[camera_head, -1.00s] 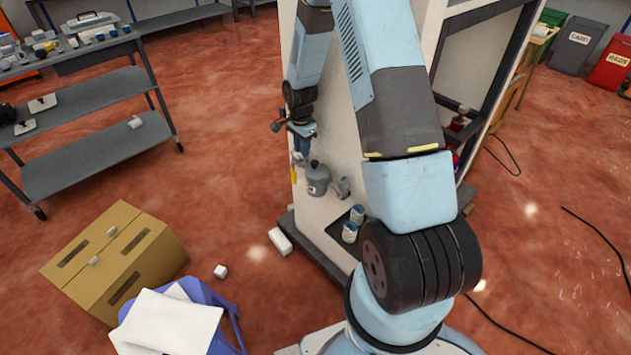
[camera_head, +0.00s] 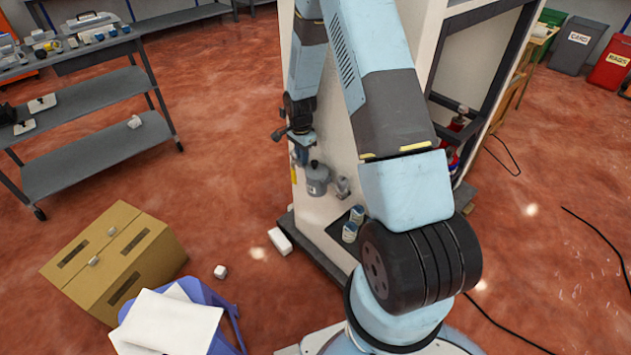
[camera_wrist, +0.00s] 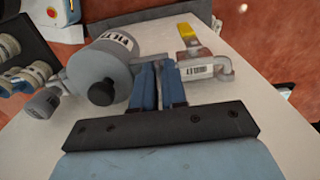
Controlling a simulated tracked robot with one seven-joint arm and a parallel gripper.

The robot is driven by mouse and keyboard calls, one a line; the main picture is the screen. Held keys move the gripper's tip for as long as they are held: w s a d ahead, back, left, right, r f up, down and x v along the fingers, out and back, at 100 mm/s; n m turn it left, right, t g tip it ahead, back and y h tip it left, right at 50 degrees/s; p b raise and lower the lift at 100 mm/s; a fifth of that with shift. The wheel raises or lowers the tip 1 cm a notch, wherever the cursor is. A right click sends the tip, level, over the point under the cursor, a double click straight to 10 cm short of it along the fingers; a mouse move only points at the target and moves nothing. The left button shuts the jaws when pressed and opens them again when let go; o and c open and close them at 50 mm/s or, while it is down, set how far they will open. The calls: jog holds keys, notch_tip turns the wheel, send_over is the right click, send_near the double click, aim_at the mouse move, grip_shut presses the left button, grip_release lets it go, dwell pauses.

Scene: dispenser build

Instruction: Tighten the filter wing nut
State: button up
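The filter (camera_head: 317,184), a grey canister with a dark top, is mounted low on the pale wall panel. The wrist view shows its grey labelled body (camera_wrist: 98,60) and a dark round knob (camera_wrist: 102,92). I cannot make out wings on the knob. My gripper (camera_wrist: 157,66) has two blue fingers with a narrow gap between them and nothing clearly held. In the wrist view the fingers are right of the knob, beside the canister. In the head view my gripper (camera_head: 302,158) is just above the filter, its fingertips hard to see.
A labelled pipe fitting (camera_wrist: 207,68) with a yellow handle (camera_wrist: 185,31) is right of the fingers in the wrist view.

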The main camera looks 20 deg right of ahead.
grip_shut()
jog(key=shift+s+m, duration=0.1)
jog(key=shift+m, duration=1.7)
jog(key=shift+m, duration=1.7)
